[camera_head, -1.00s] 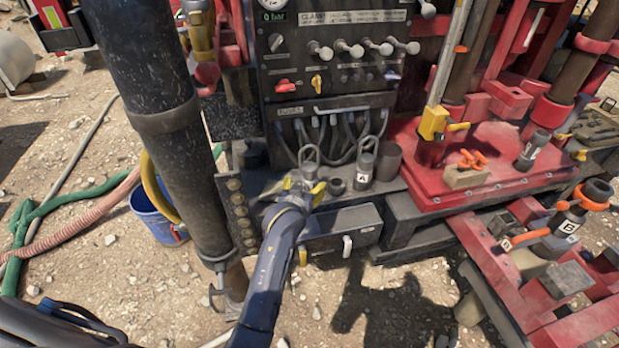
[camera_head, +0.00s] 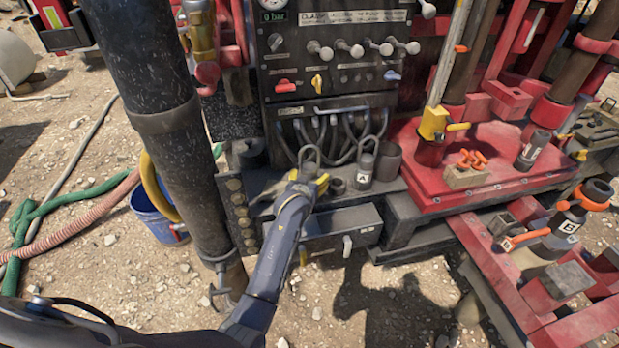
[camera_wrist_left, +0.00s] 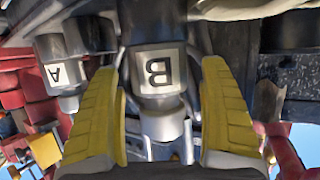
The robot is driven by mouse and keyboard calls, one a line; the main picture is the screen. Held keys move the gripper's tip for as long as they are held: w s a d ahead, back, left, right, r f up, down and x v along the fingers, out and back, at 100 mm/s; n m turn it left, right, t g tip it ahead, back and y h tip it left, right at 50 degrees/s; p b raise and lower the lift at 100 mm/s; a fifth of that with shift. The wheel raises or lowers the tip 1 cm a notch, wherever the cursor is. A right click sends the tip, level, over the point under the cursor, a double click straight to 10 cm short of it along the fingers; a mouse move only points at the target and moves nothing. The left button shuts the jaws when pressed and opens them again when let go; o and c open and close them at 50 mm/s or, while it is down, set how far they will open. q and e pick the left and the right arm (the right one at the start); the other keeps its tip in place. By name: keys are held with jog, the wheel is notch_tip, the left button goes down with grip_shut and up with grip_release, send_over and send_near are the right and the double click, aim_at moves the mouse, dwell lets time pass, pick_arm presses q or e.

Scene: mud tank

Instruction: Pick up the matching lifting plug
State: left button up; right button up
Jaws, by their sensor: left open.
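A grey lifting plug labelled B (camera_wrist_left: 158,70) stands between the two yellow fingers of my left gripper (camera_wrist_left: 160,85) in the left wrist view. The fingers are open, with a gap on both sides of the plug. In the head view my left gripper (camera_head: 309,184) is at the rack shelf and hides most of this plug; its wire loop (camera_head: 309,155) shows above. A second lifting plug labelled A (camera_head: 364,175) stands to the right on the shelf, and in the left wrist view (camera_wrist_left: 60,75) to the left. My right gripper is not in view.
A pipe end marked B (camera_head: 570,225) with an orange clamp sits at the right. An empty dark cup (camera_head: 337,186) and a larger cylinder (camera_head: 387,163) flank plug A. A thick dark pipe (camera_head: 165,125) rises left of the shelf. A control panel (camera_head: 335,60) stands behind.

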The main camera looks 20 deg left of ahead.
pick_arm(q)
jog(key=shift+c, duration=0.5)
jog(key=c, duration=1.5)
jog(key=shift+w+r, duration=0.1)
jog(key=shift+r, duration=0.1)
jog(key=shift+c, duration=0.4)
